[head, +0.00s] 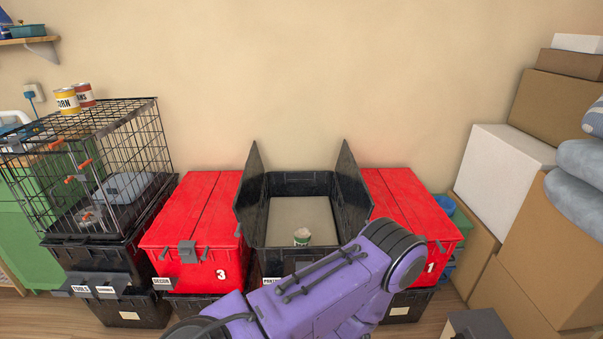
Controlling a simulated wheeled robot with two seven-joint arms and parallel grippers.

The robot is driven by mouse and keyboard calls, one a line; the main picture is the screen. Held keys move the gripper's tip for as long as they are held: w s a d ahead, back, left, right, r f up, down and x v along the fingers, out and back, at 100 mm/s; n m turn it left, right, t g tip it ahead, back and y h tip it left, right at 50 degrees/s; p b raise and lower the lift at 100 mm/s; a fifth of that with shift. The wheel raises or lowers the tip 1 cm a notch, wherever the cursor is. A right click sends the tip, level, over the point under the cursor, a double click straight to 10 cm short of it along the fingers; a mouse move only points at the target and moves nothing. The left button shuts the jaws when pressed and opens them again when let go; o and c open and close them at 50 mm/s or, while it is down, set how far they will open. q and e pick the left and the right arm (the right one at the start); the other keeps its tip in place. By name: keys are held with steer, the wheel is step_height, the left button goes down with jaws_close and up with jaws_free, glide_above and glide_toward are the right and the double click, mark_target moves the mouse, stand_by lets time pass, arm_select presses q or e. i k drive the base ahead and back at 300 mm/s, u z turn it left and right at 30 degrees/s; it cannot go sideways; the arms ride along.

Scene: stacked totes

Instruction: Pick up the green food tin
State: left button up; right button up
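The green food tin (302,238) is small, with a green lower part and a pale top. It stands inside the open black tote (298,184), near its front end, on the tote's light floor. The tote's two lid flaps stand up at its left and right sides. A purple arm link of mine crosses in front of the tote, just below the tin, and hides part of the tote's front. Neither gripper's fingers can be seen, and nothing is seen touching the tin.
Closed red-lidded totes stand left (198,220) and right (412,205) of the open tote. A wire cage (120,150) at left carries a yellow tin (66,101) and a red tin (84,95). Cardboard boxes (535,240) crowd the right. Space above the open tote is clear.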

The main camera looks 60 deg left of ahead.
mark_target(303, 236)
steer(key=u, duration=0.65)
steer(key=i, duration=1.1)
steer(key=u, duration=1.35)
steer(key=i, duration=1)
steer(key=u, duration=0.1)
